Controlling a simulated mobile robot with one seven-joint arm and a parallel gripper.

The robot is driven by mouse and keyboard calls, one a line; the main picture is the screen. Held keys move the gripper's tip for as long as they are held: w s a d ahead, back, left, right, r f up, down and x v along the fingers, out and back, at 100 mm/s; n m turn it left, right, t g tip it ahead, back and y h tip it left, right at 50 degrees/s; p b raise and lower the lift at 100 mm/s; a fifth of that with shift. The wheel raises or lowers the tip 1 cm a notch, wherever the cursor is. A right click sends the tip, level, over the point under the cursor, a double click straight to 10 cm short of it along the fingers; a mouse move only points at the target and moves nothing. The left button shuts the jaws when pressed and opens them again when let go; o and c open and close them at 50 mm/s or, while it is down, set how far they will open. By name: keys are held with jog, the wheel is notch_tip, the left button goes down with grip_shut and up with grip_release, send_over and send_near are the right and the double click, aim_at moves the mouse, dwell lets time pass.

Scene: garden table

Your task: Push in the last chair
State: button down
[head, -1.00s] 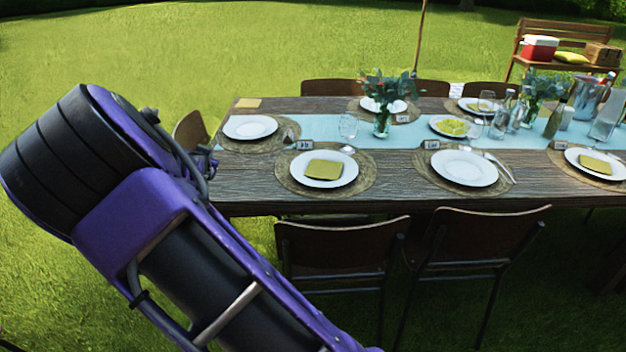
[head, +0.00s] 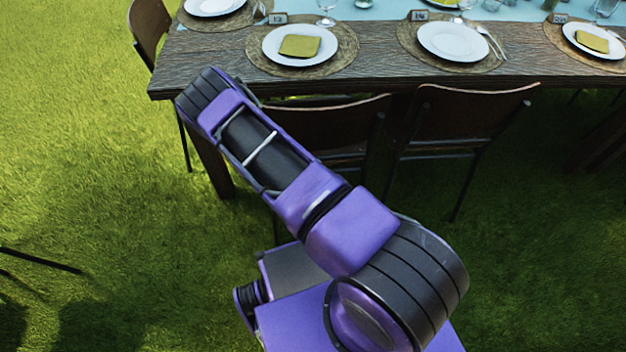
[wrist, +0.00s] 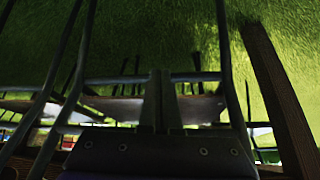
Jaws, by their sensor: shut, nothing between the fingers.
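Two brown-backed chairs stand along the table's near side: the left one (head: 335,124), partly behind my arm, and the right one (head: 470,112). Both backs are close to the table edge. A third chair (head: 150,25) stands at the table's left end, partly cut off by the top of the picture. My gripper (wrist: 160,88) is shut and empty in the wrist view, among thin dark chair legs and a crossbar (wrist: 110,79). Contact cannot be told. In the head view my arm hides the gripper near the table's near left corner. I cannot tell which chair is the last.
The wooden table (head: 385,72) bears plates, mats and glasses. A thick wooden table leg (wrist: 280,95) stands right of my gripper in the wrist view. A thin dark bar (head: 40,260) enters from the left edge over the grass. Grass left of the table is mostly clear.

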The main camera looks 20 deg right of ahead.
jog(key=w+d+f+b, duration=0.2)
jog(key=w+d+f, duration=0.1)
jog(key=w+f, duration=0.4)
jog(key=shift+w+d+f, duration=0.2)
jog(key=shift+w+d, duration=0.15)
jog(key=shift+d, duration=0.05)
